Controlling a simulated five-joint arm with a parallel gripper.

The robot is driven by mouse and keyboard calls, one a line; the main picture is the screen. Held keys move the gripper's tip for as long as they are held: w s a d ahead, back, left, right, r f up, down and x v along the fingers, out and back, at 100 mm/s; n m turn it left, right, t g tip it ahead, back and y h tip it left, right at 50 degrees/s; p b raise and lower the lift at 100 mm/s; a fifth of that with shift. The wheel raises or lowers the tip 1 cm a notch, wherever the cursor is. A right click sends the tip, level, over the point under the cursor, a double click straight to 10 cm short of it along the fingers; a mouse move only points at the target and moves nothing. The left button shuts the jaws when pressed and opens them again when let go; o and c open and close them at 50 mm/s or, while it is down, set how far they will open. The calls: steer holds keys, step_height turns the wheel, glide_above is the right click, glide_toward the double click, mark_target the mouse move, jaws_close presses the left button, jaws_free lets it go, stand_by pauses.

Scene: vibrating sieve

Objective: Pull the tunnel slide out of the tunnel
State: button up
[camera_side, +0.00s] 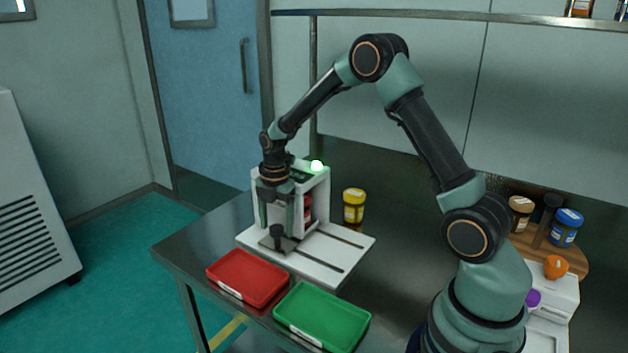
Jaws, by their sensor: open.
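The tunnel (321,190) is a white box-like housing on a white base plate (345,244) with two dark grooves. A green light glows on its top. The tunnel slide (278,244) is a dark flat plate with an upright black knob, on the base plate at the tunnel's front. A red item (308,207) shows inside the tunnel, partly hidden. My gripper (277,228) points down in front of the tunnel, its fingers open, close above or around the knob. I cannot tell whether the fingers touch the knob. My gripper hides part of the tunnel's front.
A red tray (247,297) and a green tray (320,340) lie in front of the base plate, near the table edge. A yellow jar (354,207) stands behind right of the plate. A wooden round board (574,262) with jars is at the far right. A shelf (440,16) runs above.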

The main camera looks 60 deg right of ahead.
steer(key=shift+f, duration=0.2)
jaws_close()
steer(key=shift+r, duration=0.1)
stand_by(1.3)
